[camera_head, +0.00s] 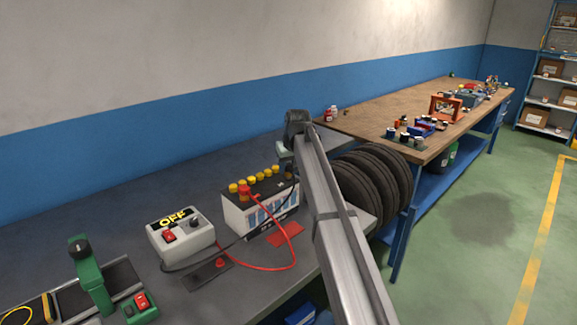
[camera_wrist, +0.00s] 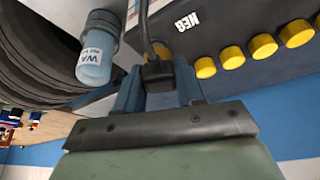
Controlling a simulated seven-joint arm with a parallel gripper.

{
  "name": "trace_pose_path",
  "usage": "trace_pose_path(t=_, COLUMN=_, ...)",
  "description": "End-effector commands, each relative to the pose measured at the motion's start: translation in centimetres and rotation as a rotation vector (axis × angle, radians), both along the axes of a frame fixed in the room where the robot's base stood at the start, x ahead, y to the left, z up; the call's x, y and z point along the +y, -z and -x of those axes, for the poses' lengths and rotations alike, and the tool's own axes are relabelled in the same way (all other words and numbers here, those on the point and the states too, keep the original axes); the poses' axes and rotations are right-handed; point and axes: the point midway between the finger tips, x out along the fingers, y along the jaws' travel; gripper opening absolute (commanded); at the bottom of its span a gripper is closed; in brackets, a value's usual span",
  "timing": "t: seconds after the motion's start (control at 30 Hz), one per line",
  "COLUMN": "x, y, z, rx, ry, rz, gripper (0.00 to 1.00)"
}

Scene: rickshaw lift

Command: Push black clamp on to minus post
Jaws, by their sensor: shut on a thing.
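The battery (camera_head: 257,219) is a white case with a dark top and yellow caps, standing on the grey bench. A red clamp (camera_head: 245,191) sits at its left end. My gripper (camera_head: 289,158) is over the battery's right end. In the wrist view my gripper (camera_wrist: 158,88) has its blue fingers shut on the black clamp (camera_wrist: 156,72), whose black cable runs upward. The NEG label (camera_wrist: 187,21) on the battery top (camera_wrist: 215,22) lies close beside the clamp. The minus post is hidden, so I cannot tell whether the clamp touches it.
A charger box (camera_head: 180,238) marked OFF stands left of the battery. A red cable (camera_head: 290,254) loops in front. Stacked tyres (camera_head: 372,185) stand right of my arm. A small blue bottle (camera_wrist: 95,62) is near my gripper. A green tool (camera_head: 92,280) stands front left.

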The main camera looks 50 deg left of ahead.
Motion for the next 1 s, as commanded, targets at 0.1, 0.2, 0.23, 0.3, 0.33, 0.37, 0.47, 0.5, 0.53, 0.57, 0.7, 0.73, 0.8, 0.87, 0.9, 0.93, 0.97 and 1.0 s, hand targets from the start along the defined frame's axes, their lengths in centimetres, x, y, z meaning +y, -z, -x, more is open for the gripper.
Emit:
trace_pose_path(t=0.1, x=-0.01, y=0.14, z=0.00, rx=0.000, ry=0.000, rz=0.000, gripper=0.09)
trace_pose_path(t=0.2, x=0.00, y=0.25, z=0.01, rx=0.000, ry=0.000, rz=0.000, gripper=0.09)
trace_pose_path(t=0.23, x=-0.01, y=0.27, z=0.00, rx=0.000, ry=0.000, rz=0.000, gripper=0.09)
trace_pose_path(t=0.3, x=0.00, y=0.36, z=0.00, rx=0.000, ry=0.000, rz=0.000, gripper=0.09)
trace_pose_path(t=0.33, x=0.00, y=0.39, z=0.00, rx=0.000, ry=0.000, rz=0.000, gripper=0.09)
trace_pose_path(t=0.37, x=0.00, y=0.42, z=0.00, rx=0.000, ry=0.000, rz=0.000, gripper=0.09)
trace_pose_path(t=0.47, x=0.00, y=0.53, z=0.00, rx=0.000, ry=0.000, rz=-0.001, gripper=0.09)
trace_pose_path(t=0.5, x=0.00, y=0.57, z=0.00, rx=0.000, ry=0.000, rz=-0.001, gripper=0.09)
trace_pose_path(t=0.53, x=0.00, y=0.61, z=0.00, rx=0.000, ry=0.000, rz=-0.001, gripper=0.09)
trace_pose_path(t=0.57, x=0.00, y=0.64, z=0.00, rx=0.000, ry=0.000, rz=-0.001, gripper=0.09)
trace_pose_path(t=0.7, x=0.00, y=0.79, z=0.00, rx=0.000, ry=0.000, rz=-0.001, gripper=0.09)
trace_pose_path(t=0.73, x=0.00, y=0.82, z=0.00, rx=0.000, ry=0.000, rz=-0.001, gripper=0.09)
trace_pose_path(t=0.8, x=0.00, y=0.90, z=0.00, rx=0.000, ry=0.000, rz=-0.001, gripper=0.09)
trace_pose_path(t=0.87, x=0.01, y=0.96, z=0.00, rx=0.000, ry=0.000, rz=-0.001, gripper=0.09)
trace_pose_path(t=0.9, x=0.00, y=1.00, z=0.00, rx=0.000, ry=0.000, rz=-0.001, gripper=0.09)
trace_pose_path(t=0.93, x=0.01, y=1.04, z=0.00, rx=0.000, ry=0.000, rz=-0.001, gripper=0.09)
trace_pose_path(t=0.97, x=0.01, y=1.04, z=0.00, rx=0.000, ry=0.000, rz=-0.001, gripper=0.09)
trace_pose_path(t=1.0, x=0.01, y=1.04, z=0.00, rx=0.000, ry=0.000, rz=-0.001, gripper=0.09)
